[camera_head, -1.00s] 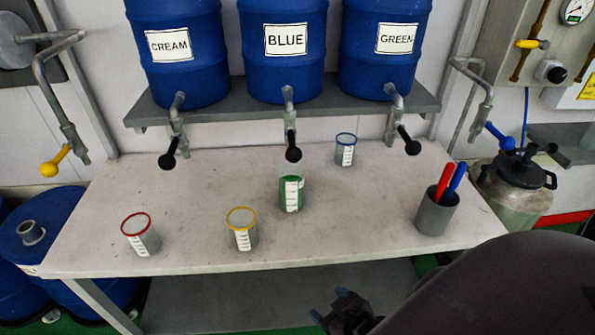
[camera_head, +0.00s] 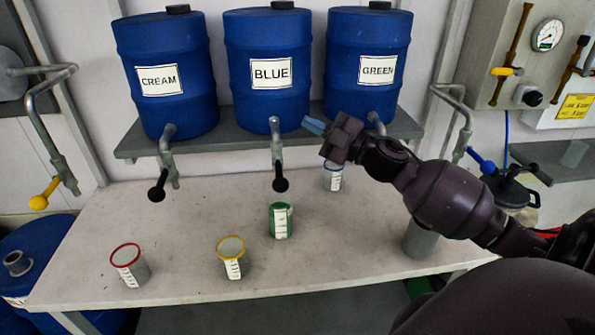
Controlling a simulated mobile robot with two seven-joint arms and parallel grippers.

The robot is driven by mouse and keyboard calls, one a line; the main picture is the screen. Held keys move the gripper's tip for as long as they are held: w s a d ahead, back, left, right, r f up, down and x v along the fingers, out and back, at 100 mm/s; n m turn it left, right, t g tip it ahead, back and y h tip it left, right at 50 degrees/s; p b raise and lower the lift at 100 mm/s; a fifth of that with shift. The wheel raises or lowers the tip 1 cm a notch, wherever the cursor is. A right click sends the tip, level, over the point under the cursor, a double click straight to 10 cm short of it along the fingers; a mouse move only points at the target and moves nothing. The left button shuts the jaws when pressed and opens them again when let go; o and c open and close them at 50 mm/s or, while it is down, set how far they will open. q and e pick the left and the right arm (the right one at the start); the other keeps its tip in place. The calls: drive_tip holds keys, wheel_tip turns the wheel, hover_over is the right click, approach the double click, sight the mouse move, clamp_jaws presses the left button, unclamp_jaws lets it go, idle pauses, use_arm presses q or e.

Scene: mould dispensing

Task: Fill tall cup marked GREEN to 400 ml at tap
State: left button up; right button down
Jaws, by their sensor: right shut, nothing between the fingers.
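The green cup (camera_head: 281,222) with a white scale label stands upright on the table, in front of the BLUE drum's tap (camera_head: 277,155). I cannot read its level. The GREEN drum (camera_head: 368,65) sits on the shelf at the right; the top of its tap (camera_head: 376,122) shows, but its outlet and handle are hidden behind my right arm. My right gripper (camera_head: 314,125) has blue fingertips, is shut and empty, and is raised at shelf height between the BLUE and GREEN taps, above and right of the green cup. My left gripper is not in view.
Red-rimmed (camera_head: 130,265) and yellow-rimmed (camera_head: 232,258) cups stand near the table's front edge. A blue-rimmed cup (camera_head: 333,180) stands behind, partly below my right arm. A grey pot (camera_head: 420,242) is partly covered by my arm. The table's (camera_head: 190,222) left middle is clear.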

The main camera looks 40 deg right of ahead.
drive_tip(key=s+a+r+n+g+y, duration=0.25)
drive_tip(key=r+n+g+y, duration=0.25)
drive_tip(key=r+n+g, duration=0.25)
drive_tip(key=s+d+f+m+g+h, duration=0.4)
drive_tip(key=s+f+m+g+h, duration=0.1)
drive_tip(key=m, duration=0.4)
drive_tip(key=f+g+h, duration=0.1)
drive_tip(key=g+h, duration=0.1)
drive_tip(key=shift+h, duration=0.3)
drive_tip(key=shift+f+m+g, duration=0.1)
drive_tip(key=shift+m+g, duration=0.15)
drive_tip(key=b, duration=0.1)
approach(279, 175)
drive_tip(key=s+a+f, duration=0.2)
drive_tip(key=a+f, duration=0.1)
drive_tip(key=f, duration=0.2)
drive_tip(key=shift+w+a+f, duration=0.45)
drive_tip(key=shift+w, duration=0.05)
